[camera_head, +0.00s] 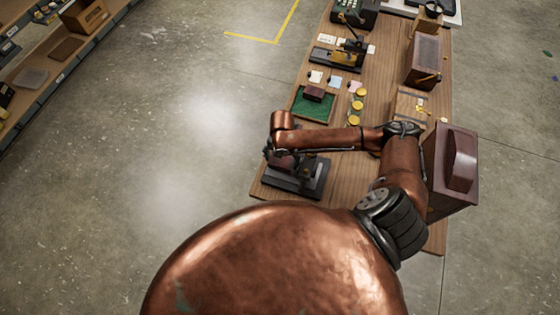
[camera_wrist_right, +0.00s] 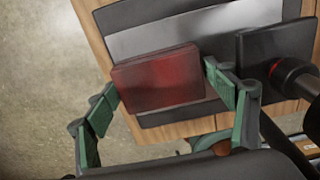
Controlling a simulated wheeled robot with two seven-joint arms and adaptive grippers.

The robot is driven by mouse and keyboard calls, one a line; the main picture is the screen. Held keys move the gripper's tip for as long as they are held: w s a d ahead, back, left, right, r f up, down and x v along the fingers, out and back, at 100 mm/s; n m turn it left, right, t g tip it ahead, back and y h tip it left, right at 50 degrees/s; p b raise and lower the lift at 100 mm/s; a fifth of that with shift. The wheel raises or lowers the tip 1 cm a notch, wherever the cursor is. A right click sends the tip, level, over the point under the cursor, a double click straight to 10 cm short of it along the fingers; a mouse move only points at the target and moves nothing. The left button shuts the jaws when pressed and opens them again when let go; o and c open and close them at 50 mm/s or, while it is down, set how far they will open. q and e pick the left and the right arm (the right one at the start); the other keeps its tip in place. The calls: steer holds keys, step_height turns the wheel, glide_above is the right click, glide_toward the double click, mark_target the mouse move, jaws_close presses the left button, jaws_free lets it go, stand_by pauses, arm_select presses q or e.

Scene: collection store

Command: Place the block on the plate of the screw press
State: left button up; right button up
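The dark red block (camera_wrist_right: 158,80) sits between the fingertips of my right gripper (camera_wrist_right: 163,82), which look closed on its two sides. In the head view the block (camera_head: 283,163) shows under my right wrist, and my gripper (camera_head: 277,155) is partly hidden. The screw press (camera_head: 301,178) is at the near left of the table. Its black base with a grey metal plate (camera_wrist_right: 235,22) lies under and behind the block in the wrist view. I cannot tell whether the block touches the plate. My left gripper is not in view.
A green tray (camera_head: 322,108) with another dark red block (camera_head: 314,93) lies beyond the press. Yellow round pieces (camera_head: 358,99), cards and a brown box (camera_head: 423,60) stand farther back. A large dark box (camera_head: 452,170) stands at right. Floor left of the table is clear.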

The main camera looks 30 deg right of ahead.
mark_target(281, 160)
step_height(281, 160, up, 12)
steer(key=shift+r, duration=0.15)
stand_by(0.5)
